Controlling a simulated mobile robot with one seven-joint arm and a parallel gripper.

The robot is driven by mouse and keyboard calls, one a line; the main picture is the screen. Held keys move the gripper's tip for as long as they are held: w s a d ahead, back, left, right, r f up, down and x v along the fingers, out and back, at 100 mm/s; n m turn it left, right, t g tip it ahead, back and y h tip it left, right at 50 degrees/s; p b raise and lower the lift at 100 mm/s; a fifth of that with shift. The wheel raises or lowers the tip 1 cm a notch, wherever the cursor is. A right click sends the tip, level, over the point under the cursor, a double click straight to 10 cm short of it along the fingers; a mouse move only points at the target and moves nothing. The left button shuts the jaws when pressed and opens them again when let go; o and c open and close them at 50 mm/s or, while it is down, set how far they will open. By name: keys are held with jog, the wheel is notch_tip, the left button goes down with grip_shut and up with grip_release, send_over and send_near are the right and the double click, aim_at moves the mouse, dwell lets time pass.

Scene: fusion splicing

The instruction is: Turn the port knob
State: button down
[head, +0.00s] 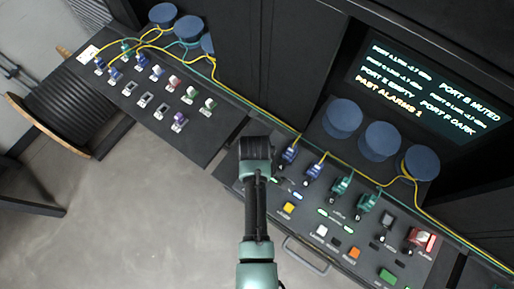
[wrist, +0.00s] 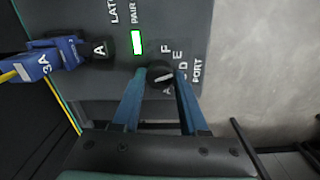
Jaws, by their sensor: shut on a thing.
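The port knob (wrist: 160,75) is a small round black knob with a light pointer mark, on the dark panel in the wrist view. Letters such as A, D, E and F ring it, and the word PORT is printed beside it. My gripper (wrist: 160,82) has its two blue fingers on either side of the knob and is shut on it. In the head view my gripper (head: 255,148) is over the left end of the right-hand console, and my arm hides the knob there.
A lit green indicator (wrist: 137,42) and a blue connector (wrist: 55,55) in port A sit beside the knob. The console (head: 330,215) carries connectors, buttons and a red alarm light (head: 431,243). A screen (head: 425,85) reads PORT B MUTED. Yellow cables run along the back.

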jog(key=m+p, duration=0.1)
jog(key=m, duration=0.5)
jog(key=m+p, duration=0.1)
jog(key=m, duration=0.5)
jog(key=shift+m, duration=0.3)
dwell(0.4)
jog(key=shift+c, duration=2.2)
grip_release()
notch_tip(320, 180, up, 13)
jog(key=b, duration=0.2)
jog(key=shift+a, duration=0.2)
jog(key=shift+w, duration=0.1)
